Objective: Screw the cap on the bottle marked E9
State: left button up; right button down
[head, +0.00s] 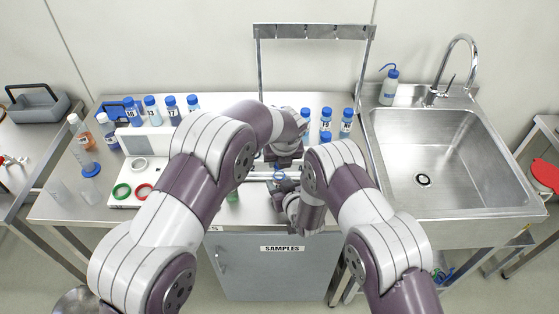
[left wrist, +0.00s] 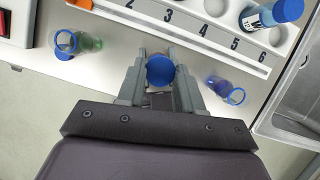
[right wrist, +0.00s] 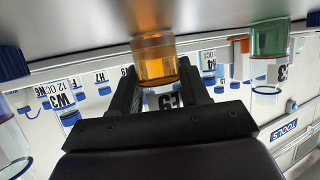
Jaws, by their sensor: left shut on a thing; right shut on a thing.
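The bottle marked E9 (right wrist: 168,101) holds orange liquid (right wrist: 155,60) and shows upside down in the right wrist view. It is between the fingers of my right gripper (right wrist: 167,92), which is shut on it. A round blue cap (left wrist: 160,70) is between the fingers of my left gripper (left wrist: 160,85), which is shut on it. The cap hides what is under it, so I cannot tell whether it touches the bottle's neck. In the head view my left gripper (head: 283,160) and right gripper (head: 284,186) are close together near the bench's front edge, the left one farther back.
A numbered white rack (left wrist: 205,32) lies behind. Several blue-capped bottles (head: 151,110) stand at the back left. The sink (head: 450,160) is at right.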

pick_arm(q)
jog(key=shift+f, duration=0.4)
jog(key=shift+f, duration=0.9)
jog(key=shift+f, duration=0.55)
jog(key=m+h, duration=0.1)
jog(key=m, duration=0.2)
jog(key=shift+a, duration=0.1)
dwell(0.3)
jog(key=o, duration=1)
